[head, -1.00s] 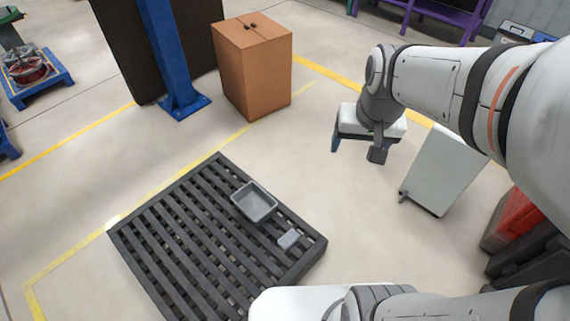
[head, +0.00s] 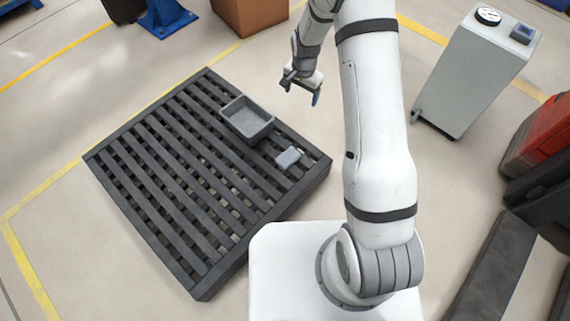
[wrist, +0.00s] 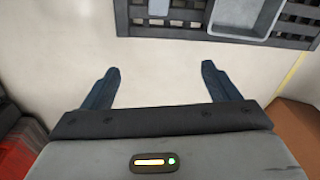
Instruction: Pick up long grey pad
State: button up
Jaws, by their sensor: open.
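A small light-grey block (head: 288,158), likely the grey pad, lies on the dark slatted pallet (head: 200,277) near its right corner. It looks short rather than long from here. It also shows in the wrist view at the top edge (wrist: 158,8), partly cut off. A grey open tray (head: 247,120) sits on the pallet beside it, farther back. My gripper (head: 301,91) is open and empty, above the floor beyond the pallet's far right edge. In the wrist view the two fingers (wrist: 160,70) are spread with only bare floor between them.
A grey cabinet with a gauge (head: 465,80) stands to the right of my arm. A red and black object (head: 555,135) is at the right edge. An orange-brown box (head: 250,12) and a blue post base (head: 165,20) are at the back. The floor left of the pallet is clear.

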aim_at(289, 156)
jog(key=a+f+m+b, duration=0.1)
jog(key=f+b, duration=0.2)
jog(key=f, duration=0.8)
jog(key=a+f+b, duration=0.1)
jog(key=f+b, duration=0.2)
jog(key=f, duration=0.8)
jog(key=a+f+m+g+b, duration=0.1)
jog(key=f+b, duration=0.2)
jog(key=f, duration=0.9)
jog(key=shift+s+m, duration=0.3)
jog(key=shift+s, duration=0.05)
jog(key=f+b, duration=0.2)
jog(key=f, duration=0.3)
jog(key=shift+a+f+b, duration=0.1)
jog(key=shift+a+b, duration=0.2)
jog(key=shift+b, duration=0.1)
jog(key=c, duration=1.1)
